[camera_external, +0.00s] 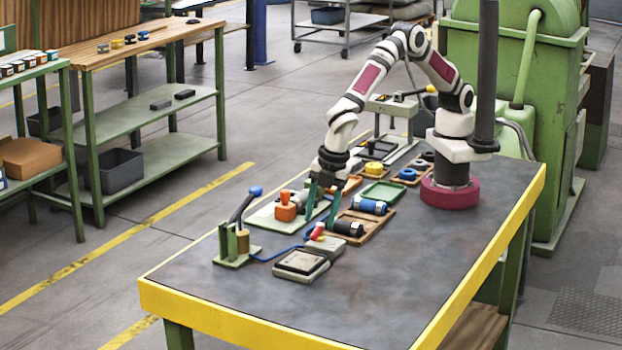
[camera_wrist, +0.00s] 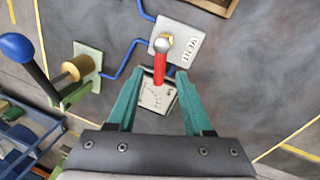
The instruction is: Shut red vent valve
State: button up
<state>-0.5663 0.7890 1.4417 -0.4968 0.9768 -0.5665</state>
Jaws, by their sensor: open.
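The red vent valve handle (camera_wrist: 159,70) has a silver ball end and stands over a pale plate (camera_wrist: 187,46) marked VENT. In the external view the red handle (camera_external: 317,232) is small and partly hidden near my fingers.
A blue-knobbed lever (camera_external: 243,203) stands to the left, joined by a blue pipe (camera_external: 281,252). An orange part (camera_external: 287,207) and a tray with blue-and-black cylinders (camera_external: 369,206) are close by. The table's front right is clear.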

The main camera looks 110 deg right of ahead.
aim_at(317, 233)
jog(key=shift+w+d+f, duration=0.1)
jog(key=shift+w+f, duration=0.05)
jog(key=shift+f, duration=0.5)
jog(key=shift+w+f, duration=0.1)
jog(key=shift+f, duration=0.55)
jog(key=shift+c, duration=0.3)
grip_shut()
